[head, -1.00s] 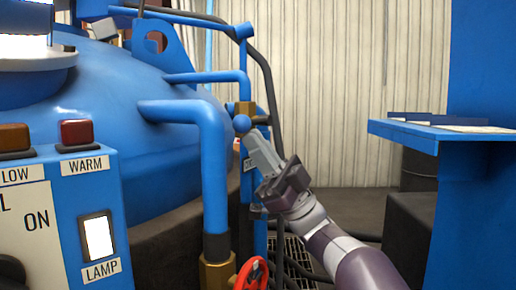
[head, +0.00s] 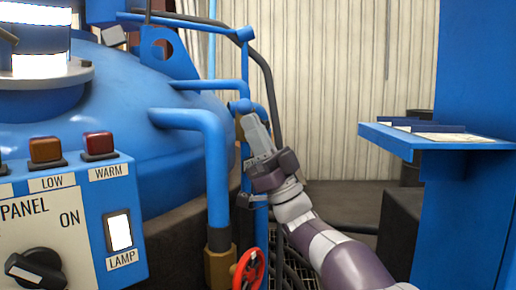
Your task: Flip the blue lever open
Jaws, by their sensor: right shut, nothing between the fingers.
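The blue lever shows as a round blue knob (head: 240,106) beside the thin upright blue pipe, right of the large blue vessel. Most of its arm is hidden or hard to tell from the blue pipes behind. My right gripper (head: 246,119) comes up from the lower right, its shut fingers pointing up and left. The fingertips are just below the knob, touching or very close; I cannot tell which. Nothing shows between the fingers. My left gripper is not in view.
A thick blue pipe (head: 217,180) stands left of my right gripper, with a red handwheel (head: 249,270) below. A control panel (head: 60,215) fills the lower left. A blue shelf (head: 420,137) juts in from the right. Dark hoses run behind my arm.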

